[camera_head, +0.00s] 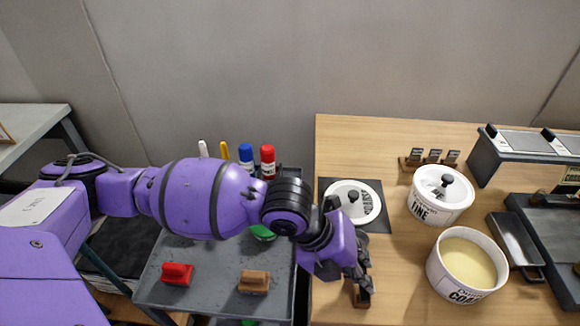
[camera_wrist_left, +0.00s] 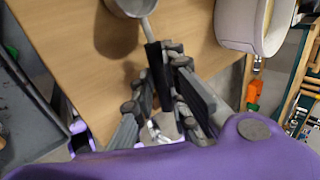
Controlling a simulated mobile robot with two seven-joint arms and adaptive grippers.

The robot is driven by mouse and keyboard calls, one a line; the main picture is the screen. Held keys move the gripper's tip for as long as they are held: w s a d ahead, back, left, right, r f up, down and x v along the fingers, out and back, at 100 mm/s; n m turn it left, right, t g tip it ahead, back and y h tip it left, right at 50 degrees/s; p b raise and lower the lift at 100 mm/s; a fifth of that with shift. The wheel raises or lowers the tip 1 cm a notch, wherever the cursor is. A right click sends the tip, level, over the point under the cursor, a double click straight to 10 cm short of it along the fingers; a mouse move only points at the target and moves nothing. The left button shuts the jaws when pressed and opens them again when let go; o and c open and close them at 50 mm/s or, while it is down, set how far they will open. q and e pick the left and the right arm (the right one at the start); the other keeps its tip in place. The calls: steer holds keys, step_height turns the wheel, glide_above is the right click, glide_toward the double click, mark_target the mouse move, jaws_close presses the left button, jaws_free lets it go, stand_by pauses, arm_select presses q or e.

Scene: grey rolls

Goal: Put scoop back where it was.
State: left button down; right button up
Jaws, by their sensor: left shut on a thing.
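My left gripper (camera_head: 362,282) is low over the front left part of the wooden table, left of the open tub. In the left wrist view its fingers (camera_wrist_left: 165,75) are closed around the thin handle of a metal scoop (camera_wrist_left: 130,6). The scoop's round bowl is cut off by the top edge of that view, and a shadow lies on the wood beside it. My right gripper is in neither view.
An open white tub (camera_head: 434,272) of pale powder stands right of the gripper. Behind are a lidded white tub (camera_head: 420,204) and a white lid (camera_head: 373,191) on a dark mat. A dark tray (camera_head: 514,241) lies right. A grey cart (camera_head: 208,287) holds erasers and markers.

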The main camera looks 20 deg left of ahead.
arm_select(q)
steer(key=shift+w+d+r, duration=0.1)
steer(key=c, duration=1.7)
jaws_free()
steer(key=shift+c, duration=0.2)
steer(key=shift+r, duration=0.15)
steer(key=v, duration=1.2)
steer(key=shift+p, duration=0.45)
